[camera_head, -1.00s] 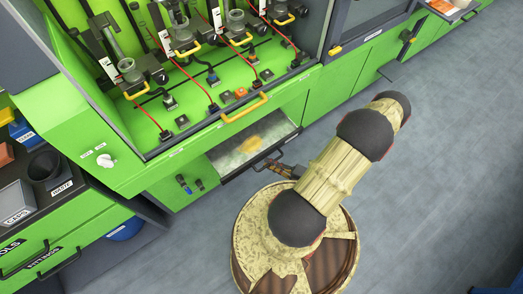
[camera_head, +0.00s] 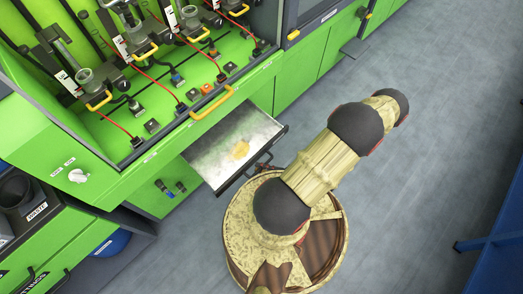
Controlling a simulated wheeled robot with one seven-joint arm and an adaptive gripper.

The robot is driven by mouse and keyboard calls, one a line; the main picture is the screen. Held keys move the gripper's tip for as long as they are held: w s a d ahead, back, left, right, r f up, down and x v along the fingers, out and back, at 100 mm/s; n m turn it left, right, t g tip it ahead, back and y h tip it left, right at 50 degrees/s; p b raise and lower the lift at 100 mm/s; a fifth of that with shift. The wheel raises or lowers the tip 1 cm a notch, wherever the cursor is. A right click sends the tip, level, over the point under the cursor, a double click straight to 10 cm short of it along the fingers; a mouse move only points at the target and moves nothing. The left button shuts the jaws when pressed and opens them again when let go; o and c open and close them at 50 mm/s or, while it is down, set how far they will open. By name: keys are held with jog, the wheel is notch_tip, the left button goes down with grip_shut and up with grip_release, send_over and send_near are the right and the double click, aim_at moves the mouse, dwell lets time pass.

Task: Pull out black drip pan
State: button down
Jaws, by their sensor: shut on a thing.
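The black drip pan (camera_head: 208,177) sticks out of the green bench below the yellow handle. It has a dark rim and a pale grey inside with a yellow-orange stain. Its back end is hidden under the bench. My gripper (camera_head: 265,163) is at the middle of the pan's front edge, shut on the pan's handle. My arm hides most of the gripper, so the fingers show only in part.
The testbench (camera_head: 165,135) holds several injector stations with red hoses above the pan. A round knob (camera_head: 79,176) is on its front at left. A waste bin (camera_head: 20,197) stands at far left. Grey floor (camera_head: 400,200) is clear at right; a blue frame (camera_head: 490,245) stands at lower right.

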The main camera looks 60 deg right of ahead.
jog(key=c, duration=1.9)
grip_release()
jog(key=shift+s+d, duration=0.1)
jog(key=v, duration=1.1)
jog(key=shift+s, duration=0.4)
jog(key=shift+r, duration=0.1)
